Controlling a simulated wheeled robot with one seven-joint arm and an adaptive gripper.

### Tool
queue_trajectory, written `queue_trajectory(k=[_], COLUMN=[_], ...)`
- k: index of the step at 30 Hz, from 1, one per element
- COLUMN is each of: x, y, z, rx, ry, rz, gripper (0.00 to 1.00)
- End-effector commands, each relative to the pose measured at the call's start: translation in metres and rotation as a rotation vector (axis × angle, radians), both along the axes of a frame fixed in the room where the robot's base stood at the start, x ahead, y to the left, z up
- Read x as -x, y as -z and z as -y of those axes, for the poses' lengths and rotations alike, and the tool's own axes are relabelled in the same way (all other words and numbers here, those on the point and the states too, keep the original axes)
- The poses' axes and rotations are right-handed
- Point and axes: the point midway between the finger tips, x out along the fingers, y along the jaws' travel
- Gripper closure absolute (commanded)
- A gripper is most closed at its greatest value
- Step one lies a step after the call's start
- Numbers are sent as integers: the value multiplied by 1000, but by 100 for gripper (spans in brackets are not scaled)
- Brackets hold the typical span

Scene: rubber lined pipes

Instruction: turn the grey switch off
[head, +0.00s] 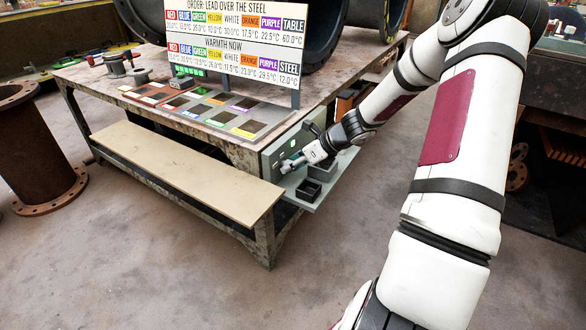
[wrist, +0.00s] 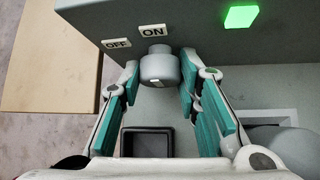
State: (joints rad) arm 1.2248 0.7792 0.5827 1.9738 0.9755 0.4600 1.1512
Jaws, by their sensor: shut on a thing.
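The grey switch (wrist: 158,68) is a round grey knob on a grey panel (wrist: 205,28) in the wrist view. An ON label (wrist: 153,31) is just above it and an OFF label (wrist: 117,43) is to its upper left. A small white mark shows on the knob's near face. A green lamp (wrist: 241,16) glows at the upper right. My gripper (wrist: 160,72) is shut on the knob, one teal-padded finger on each side. In the head view my gripper (head: 290,164) reaches the panel at the table's end; the knob is mostly hidden there.
A dark open box (wrist: 146,142) sits below the knob, on a grey shelf (head: 304,202) at the table's end. A tan bench board (head: 185,172) runs along the table's front. A sign board (head: 236,45) and coloured tiles stand on the table.

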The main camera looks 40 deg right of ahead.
Motion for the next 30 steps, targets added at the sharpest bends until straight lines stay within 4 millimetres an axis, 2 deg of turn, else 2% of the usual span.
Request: queue_trajectory(k=[30], x=[3], y=[1], z=[-7], rx=[549], ry=[-1], rz=[203], gripper=[97])
